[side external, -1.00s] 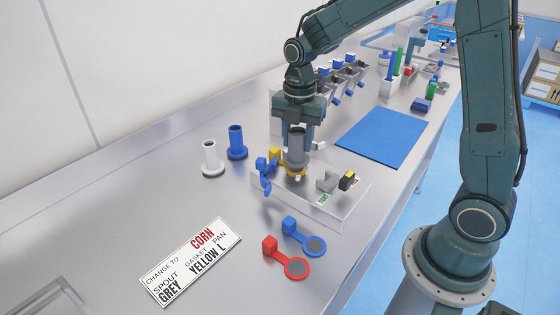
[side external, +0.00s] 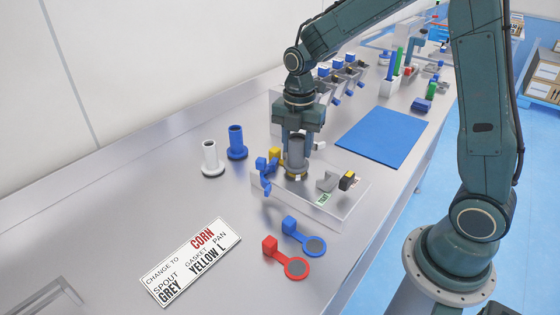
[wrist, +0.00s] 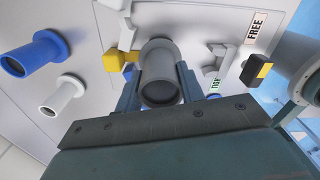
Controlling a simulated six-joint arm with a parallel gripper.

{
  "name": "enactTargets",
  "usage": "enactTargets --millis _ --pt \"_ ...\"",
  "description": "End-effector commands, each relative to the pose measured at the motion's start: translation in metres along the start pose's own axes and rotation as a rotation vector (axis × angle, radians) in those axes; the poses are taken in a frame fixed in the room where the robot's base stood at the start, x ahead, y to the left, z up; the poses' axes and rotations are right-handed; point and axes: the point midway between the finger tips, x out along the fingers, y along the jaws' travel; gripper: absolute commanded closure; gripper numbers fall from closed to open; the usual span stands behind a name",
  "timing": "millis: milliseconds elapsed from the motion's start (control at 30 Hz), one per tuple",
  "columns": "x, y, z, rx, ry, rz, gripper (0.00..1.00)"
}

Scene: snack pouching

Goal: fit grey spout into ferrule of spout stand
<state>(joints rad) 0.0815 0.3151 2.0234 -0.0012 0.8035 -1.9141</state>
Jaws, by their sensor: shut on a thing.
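The grey spout (side external: 297,152) is an upright hollow tube held between the jaws of my gripper (side external: 298,148). It also shows in the wrist view (wrist: 160,75), seen from above between both fingers. Its lower end is at the spout stand (side external: 318,203), a pale plate block, over the place of the yellow gasket. The ferrule is hidden under the spout, so I cannot tell how deep the spout sits. A yellow part (side external: 275,155) and a blue clamp (side external: 265,168) are beside the spout on the stand.
A white spout (side external: 210,158) and a blue spout (side external: 236,142) stand to the left. Red (side external: 295,267) and blue (side external: 313,244) gasket pieces lie in front. A changeover card (side external: 195,262) lies at front left. A blue mat (side external: 382,138) lies behind right.

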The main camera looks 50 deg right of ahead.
Motion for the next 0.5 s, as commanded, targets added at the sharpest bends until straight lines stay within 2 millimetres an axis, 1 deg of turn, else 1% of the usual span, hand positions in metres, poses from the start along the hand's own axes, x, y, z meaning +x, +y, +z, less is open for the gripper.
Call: enactTargets --millis 100,133,233,267,500 --pt "0.0021 -0.0002 -0.0001 0.000 0.000 0.000 0.88" --pt "0.0022 -0.0001 0.0000 0.000 0.000 0.000 0.60" --pt "0.0020 0.0000 0.0000 0.000 0.000 0.000 0.40" --pt "0.0019 0.0000 0.0000 0.000 0.000 0.000 0.36" --pt "0.0020 -0.0001 0.0000 0.000 0.000 0.000 0.36"
